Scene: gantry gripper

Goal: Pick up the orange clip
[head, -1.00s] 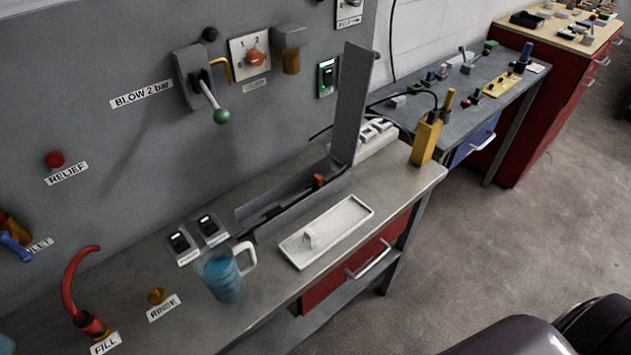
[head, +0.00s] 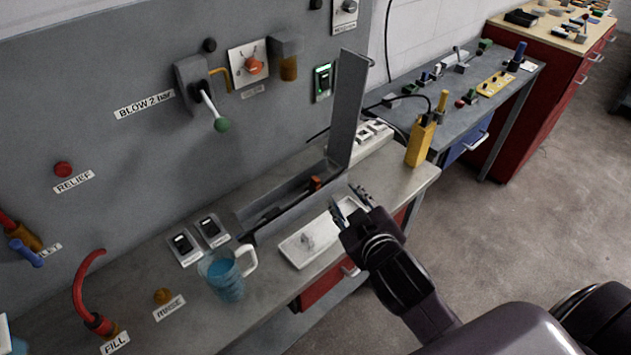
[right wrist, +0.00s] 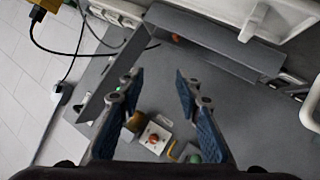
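A small orange piece (head: 315,183), which looks like the orange clip, is inside the long grey open-lidded box (head: 262,228) on the bench, near the raised lid. A small orange spot (right wrist: 176,38) shows inside the box in the right wrist view; its shape is too small to tell. My right gripper (head: 349,203) is over the far end of the white tray, to the right of the box and apart from the orange piece. Its fingers (right wrist: 158,78) are spread with nothing between them in the right wrist view. My left gripper is in neither view.
The box's tall grey lid (head: 349,110) stands upright at its far end. The white tray (head: 293,252) lies in front of the box. A mug of blue liquid (head: 226,283) and a yellow handheld device (head: 419,142) stand on the bench. A grey panel (head: 110,60) rises behind.

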